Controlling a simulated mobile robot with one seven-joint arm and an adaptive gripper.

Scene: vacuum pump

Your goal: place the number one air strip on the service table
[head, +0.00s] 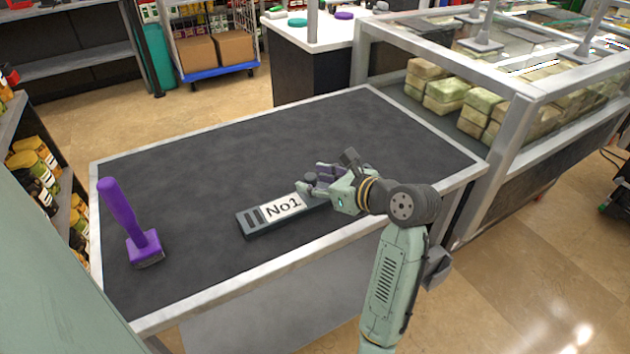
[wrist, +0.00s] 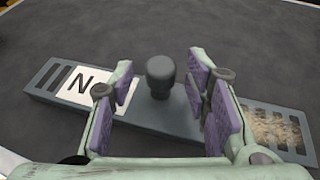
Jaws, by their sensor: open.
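The number one air strip (head: 250,221) is a long dark grey bar with a white "No1" label. It lies flat on the dark top of the service table (head: 200,165), near its front edge. In the wrist view the strip (wrist: 60,92) runs across the picture, with slots at both ends, a round knob (wrist: 160,75) in the middle and a tan dusty patch at its right end. My gripper (head: 310,180) is at the strip's right part. In the wrist view my open gripper (wrist: 162,92) has its purple pads on either side of the knob, with gaps on both sides.
A purple-handled brush (head: 130,225) stands at the table's left. A glass display case (head: 480,90) with wrapped blocks adjoins the table's right side. The back middle of the tabletop is clear. Shelves with goods (head: 40,160) stand at the left.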

